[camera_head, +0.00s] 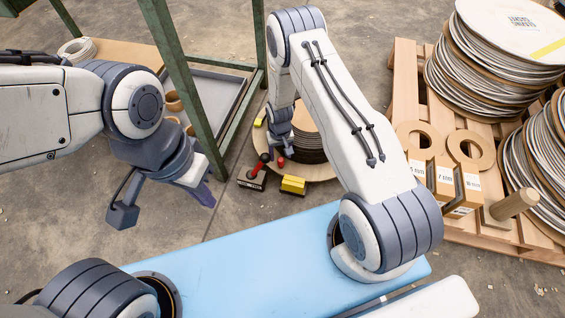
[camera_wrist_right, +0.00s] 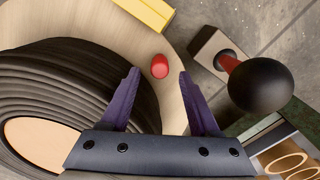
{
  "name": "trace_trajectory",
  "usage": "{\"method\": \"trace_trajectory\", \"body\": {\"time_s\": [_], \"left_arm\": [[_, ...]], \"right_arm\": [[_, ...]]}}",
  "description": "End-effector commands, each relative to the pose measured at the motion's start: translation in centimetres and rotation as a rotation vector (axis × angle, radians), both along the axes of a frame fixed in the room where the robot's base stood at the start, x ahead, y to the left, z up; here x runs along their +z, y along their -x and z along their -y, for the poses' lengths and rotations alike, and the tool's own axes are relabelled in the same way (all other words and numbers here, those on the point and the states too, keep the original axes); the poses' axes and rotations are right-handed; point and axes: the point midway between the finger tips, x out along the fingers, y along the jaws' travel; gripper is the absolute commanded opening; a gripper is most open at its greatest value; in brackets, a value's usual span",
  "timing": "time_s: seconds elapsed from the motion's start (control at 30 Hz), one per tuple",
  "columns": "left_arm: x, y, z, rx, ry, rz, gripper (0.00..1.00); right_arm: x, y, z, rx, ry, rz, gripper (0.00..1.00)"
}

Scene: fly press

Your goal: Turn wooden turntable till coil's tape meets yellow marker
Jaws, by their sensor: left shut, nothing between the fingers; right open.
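The round wooden turntable (camera_head: 322,172) stands on the floor beyond the blue surface, with a dark wound coil (camera_head: 310,148) on it, partly behind my right arm. In the right wrist view the turntable's pale rim (camera_wrist_right: 110,30) carries an upright red peg (camera_wrist_right: 160,66). My right gripper (camera_wrist_right: 158,74) is open over the rim, the peg showing between its fingertips; I cannot tell the height gap. A yellow block (camera_head: 293,185) is at the turntable's near edge; another yellow piece (camera_head: 260,117) is at its far left. I cannot make out the coil's tape. My left gripper (camera_head: 207,194) is shut and empty, well left.
A black-knobbed lever (camera_wrist_right: 260,85) stands close beside my right gripper; its red handle (camera_head: 260,166) shows in the head view. A green metal frame (camera_head: 180,85) rises at left. A pallet (camera_head: 480,235) with cable reels and cardboard boxes fills the right.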

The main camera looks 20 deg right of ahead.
Motion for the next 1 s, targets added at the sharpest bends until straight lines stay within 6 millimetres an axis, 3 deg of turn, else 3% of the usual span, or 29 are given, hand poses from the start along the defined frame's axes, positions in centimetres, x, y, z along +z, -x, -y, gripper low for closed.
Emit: {"method": "trace_trajectory", "body": {"time_s": [0.03,0.2,0.6,0.63,0.77,0.8,1.0], "left_arm": [[-1.0,0.0,0.0,0.000,0.000,0.000,0.00],[-2.0,0.0,0.0,0.000,0.000,0.000,0.00],[-2.2,0.0,0.0,0.000,0.000,0.000,0.00],[-2.2,0.0,0.0,0.000,0.000,0.000,0.00],[-2.2,0.0,0.0,0.000,0.000,0.000,0.00],[-2.2,0.0,0.0,0.000,0.000,0.000,0.00],[-2.2,0.0,0.0,0.000,0.000,0.000,0.00]], "right_arm": [[-1.4,0.0,0.0,0.000,0.000,-0.001,0.62],[-3.3,0.0,0.0,0.000,0.000,0.000,0.62],[-3.9,0.1,0.3,-0.004,0.000,0.000,0.62],[-3.9,0.1,0.3,-0.004,0.000,0.000,0.54],[-3.9,0.1,0.4,-0.005,0.000,0.000,0.05],[-3.9,0.1,0.4,-0.005,0.000,0.000,0.00],[-3.8,0.1,0.4,-0.005,0.000,0.000,0.00]]}}
